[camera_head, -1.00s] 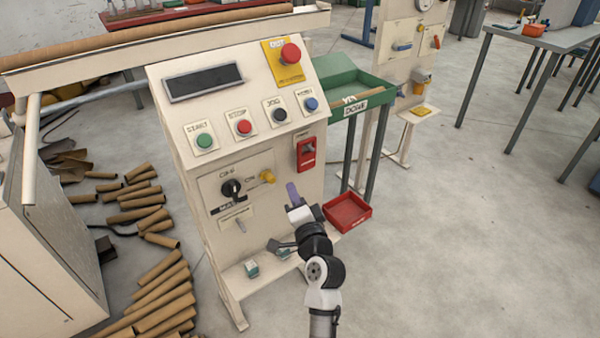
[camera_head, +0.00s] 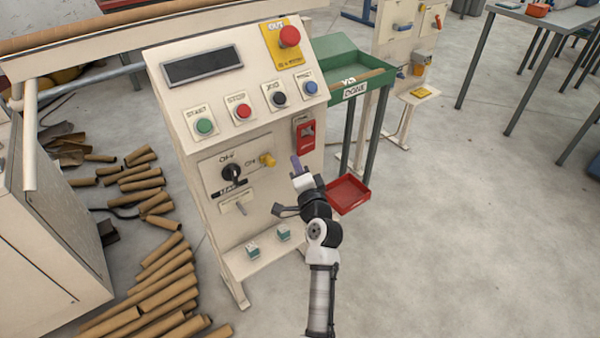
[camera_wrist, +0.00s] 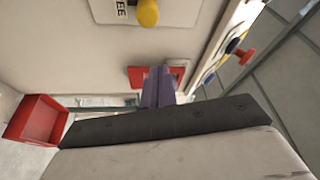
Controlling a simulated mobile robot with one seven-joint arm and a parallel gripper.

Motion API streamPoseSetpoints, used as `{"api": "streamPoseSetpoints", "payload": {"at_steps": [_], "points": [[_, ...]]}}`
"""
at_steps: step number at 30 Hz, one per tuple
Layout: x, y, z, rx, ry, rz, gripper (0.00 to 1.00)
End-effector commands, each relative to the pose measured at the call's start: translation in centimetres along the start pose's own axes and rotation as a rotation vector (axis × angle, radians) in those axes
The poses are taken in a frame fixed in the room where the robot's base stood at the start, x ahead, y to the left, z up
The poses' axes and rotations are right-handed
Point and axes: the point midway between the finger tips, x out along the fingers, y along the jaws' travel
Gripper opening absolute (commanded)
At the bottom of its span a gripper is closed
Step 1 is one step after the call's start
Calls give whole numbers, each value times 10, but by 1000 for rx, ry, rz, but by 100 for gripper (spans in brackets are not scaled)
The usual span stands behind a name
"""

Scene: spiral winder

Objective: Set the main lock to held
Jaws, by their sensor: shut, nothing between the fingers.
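A yellow knob (camera_head: 267,160) sticks out of the machine's front panel, just right of the black rotary main switch (camera_head: 232,174) and its OFF and ON marks. In the wrist view the yellow knob (camera_wrist: 147,12) is at the top edge, beside a label ending in "EE"; the rest of the label is cut off. My gripper (camera_head: 296,163) has purple fingers, shut and empty. It is in front of the panel, right of the yellow knob and apart from it in the picture. In the wrist view the fingers (camera_wrist: 158,88) overlap the red fitting behind them.
A red fitting (camera_head: 305,137) is on the panel right of the knob. Start (camera_head: 204,126) and stop (camera_head: 242,112) buttons sit above. A red tray (camera_head: 348,194) is low at the right. Cardboard tubes (camera_head: 160,290) lie on the floor at left. Open floor is at right.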

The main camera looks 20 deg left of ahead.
Motion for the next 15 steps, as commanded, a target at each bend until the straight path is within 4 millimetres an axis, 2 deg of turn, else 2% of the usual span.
{"api": "streamPoseSetpoints", "payload": {"at_steps": [1, 6, 9, 15], "points": [[12, -3, 0, 0, -3, -1, 0], [43, -3, 0, 0, -2, -1, 0], [37, -2, 16, 1, -5, 3, 0], [30, -1, 34, 0, -2, 1, 0]]}}
